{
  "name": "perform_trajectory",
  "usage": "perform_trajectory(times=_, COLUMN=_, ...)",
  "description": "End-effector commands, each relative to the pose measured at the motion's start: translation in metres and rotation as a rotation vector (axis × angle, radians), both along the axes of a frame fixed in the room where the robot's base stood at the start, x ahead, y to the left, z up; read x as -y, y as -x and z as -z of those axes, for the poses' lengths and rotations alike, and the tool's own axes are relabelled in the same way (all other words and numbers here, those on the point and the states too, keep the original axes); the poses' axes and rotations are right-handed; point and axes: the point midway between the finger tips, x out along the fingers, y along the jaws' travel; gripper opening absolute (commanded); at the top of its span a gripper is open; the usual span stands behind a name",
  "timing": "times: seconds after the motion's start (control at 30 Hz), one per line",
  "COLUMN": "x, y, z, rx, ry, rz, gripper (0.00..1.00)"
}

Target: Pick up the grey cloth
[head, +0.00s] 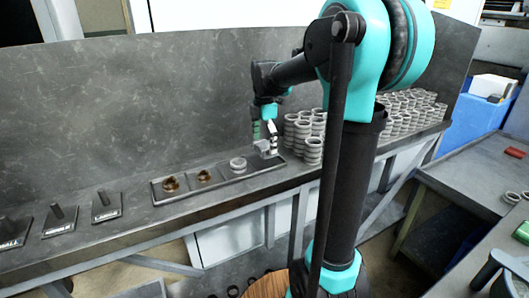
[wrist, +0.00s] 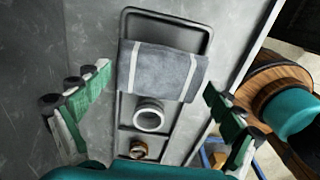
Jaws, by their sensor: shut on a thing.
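The grey cloth (wrist: 160,72) with two white stripes lies across the far end compartment of a long tray. It also shows at the tray's right end in the head view (head: 266,152). My gripper (wrist: 160,80) has its green-padded fingers on either side of the cloth, closed against its two sides. In the head view my gripper (head: 268,140) comes down on the cloth from above. The tray (head: 220,184) has several compartments and sits on the grey bench. The cloth's underside is hidden.
A grey ring (head: 238,165) and two brown rings (head: 171,184) sit in the other tray compartments. Stacks of grey rings (head: 313,150) stand close right of my gripper. Small plates with pegs (head: 106,206) stand at left. A tall grey panel (head: 150,90) rises behind the bench.

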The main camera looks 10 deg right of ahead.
Motion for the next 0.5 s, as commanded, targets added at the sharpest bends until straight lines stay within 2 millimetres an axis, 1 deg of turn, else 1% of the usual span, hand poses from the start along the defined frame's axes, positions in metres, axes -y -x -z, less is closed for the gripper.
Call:
perform_trajectory(times=0.03, x=0.000, y=0.001, z=-0.014, rx=0.000, ry=0.000, rz=0.000, gripper=0.72)
perform_trajectory(times=0.1, x=0.000, y=0.001, z=-0.034, rx=0.000, ry=0.000, rz=0.000, gripper=0.72)
perform_trajectory(times=0.3, x=0.000, y=0.000, z=-0.089, rx=0.000, ry=0.000, rz=0.000, gripper=0.72)
perform_trajectory(times=0.4, x=0.000, y=0.000, z=-0.112, rx=0.000, ry=0.000, rz=0.000, gripper=0.72)
perform_trajectory(times=0.5, x=0.000, y=0.001, z=-0.130, rx=0.000, ry=0.000, rz=0.000, gripper=0.72)
